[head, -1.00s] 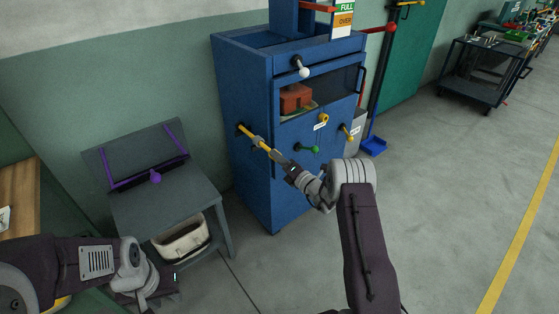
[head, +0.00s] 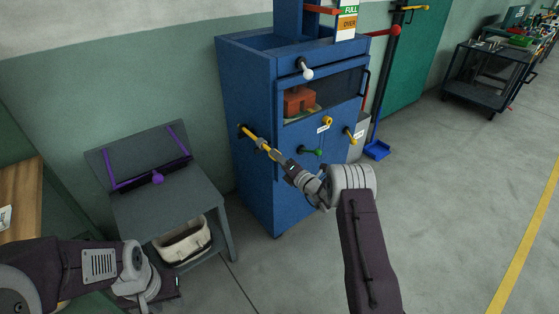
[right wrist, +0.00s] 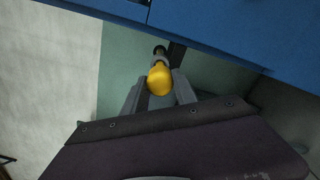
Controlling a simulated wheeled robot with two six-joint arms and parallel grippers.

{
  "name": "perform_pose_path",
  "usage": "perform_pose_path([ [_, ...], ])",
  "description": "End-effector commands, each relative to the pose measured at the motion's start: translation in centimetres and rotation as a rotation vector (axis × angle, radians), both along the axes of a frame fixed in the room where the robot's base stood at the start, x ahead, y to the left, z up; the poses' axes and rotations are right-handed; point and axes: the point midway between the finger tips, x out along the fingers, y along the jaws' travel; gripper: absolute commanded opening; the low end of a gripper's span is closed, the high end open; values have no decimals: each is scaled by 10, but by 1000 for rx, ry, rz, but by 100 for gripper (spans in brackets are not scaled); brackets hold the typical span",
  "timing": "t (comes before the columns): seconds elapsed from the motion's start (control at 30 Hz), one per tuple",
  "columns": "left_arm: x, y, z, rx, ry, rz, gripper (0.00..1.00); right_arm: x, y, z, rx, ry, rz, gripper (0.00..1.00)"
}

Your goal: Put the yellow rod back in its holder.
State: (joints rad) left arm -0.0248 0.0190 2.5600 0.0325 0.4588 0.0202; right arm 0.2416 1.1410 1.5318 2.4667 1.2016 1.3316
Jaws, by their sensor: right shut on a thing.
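The yellow rod (head: 250,135) is in my right gripper (head: 277,156), beside the left side of the blue cabinet. A grey collar (head: 261,144) surrounds the rod between the gripper and the cabinet. The rod's far end meets a dark round fitting (head: 241,128) on the cabinet side; how deep it sits there I cannot tell. In the right wrist view the rod's rounded yellow end (right wrist: 159,78) is between my two grey fingers, with the collar and dark fitting behind it. My left gripper (head: 160,290) is low at the left, away from the rod; its fingers are unclear.
The blue cabinet (head: 256,190) has white, green and yellow knobs on its front. A grey stand (head: 170,195) with a purple-handled panel and a white bin (head: 184,243) below is left of it.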

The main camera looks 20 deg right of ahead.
Motion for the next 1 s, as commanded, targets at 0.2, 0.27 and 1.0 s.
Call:
perform_pose_path([
  [0.2,0,0,0,0,0,0,36,0,0,1,0,-2,0,0],
  [0.27,0,0,0,0,0,0,36,1,0,1,0,-2,0,0],
  [1.0,0,0,-13,0,0,0,36,19,8,1,0,-2,0,0],
])
